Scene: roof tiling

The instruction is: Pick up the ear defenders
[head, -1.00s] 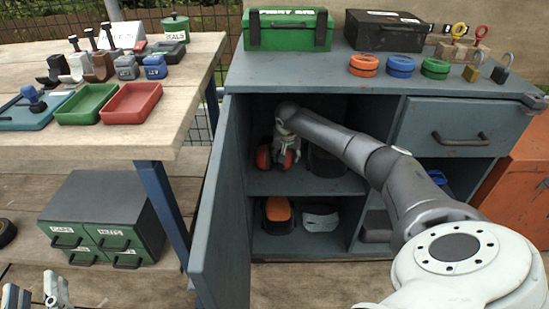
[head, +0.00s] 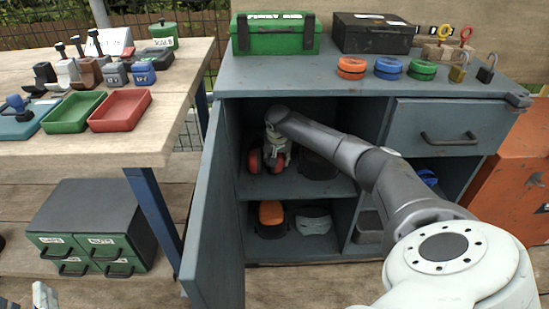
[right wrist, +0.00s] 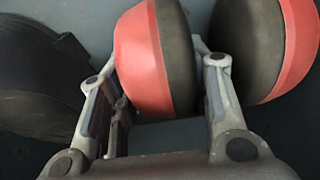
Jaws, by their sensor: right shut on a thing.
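The ear defenders (head: 274,163), with red and black cups, are on the upper shelf inside the open cabinet, against its left side. In the right wrist view the two cups show large, one ear defender cup (right wrist: 150,60) between the fingers and the other to the right. My right gripper (head: 275,142) reaches into the cabinet from above them. In the right wrist view the right gripper (right wrist: 160,85) is shut on the near cup. The headband is hidden. My left gripper (head: 25,299) shows only at the bottom left edge, its fingertips apart and empty.
The cabinet door (head: 212,215) stands open on the left. A dark round object (head: 318,165) is beside the ear defenders. An orange item (head: 271,213) and a pale item (head: 313,221) lie on the shelf below. A workbench (head: 150,140) stands left.

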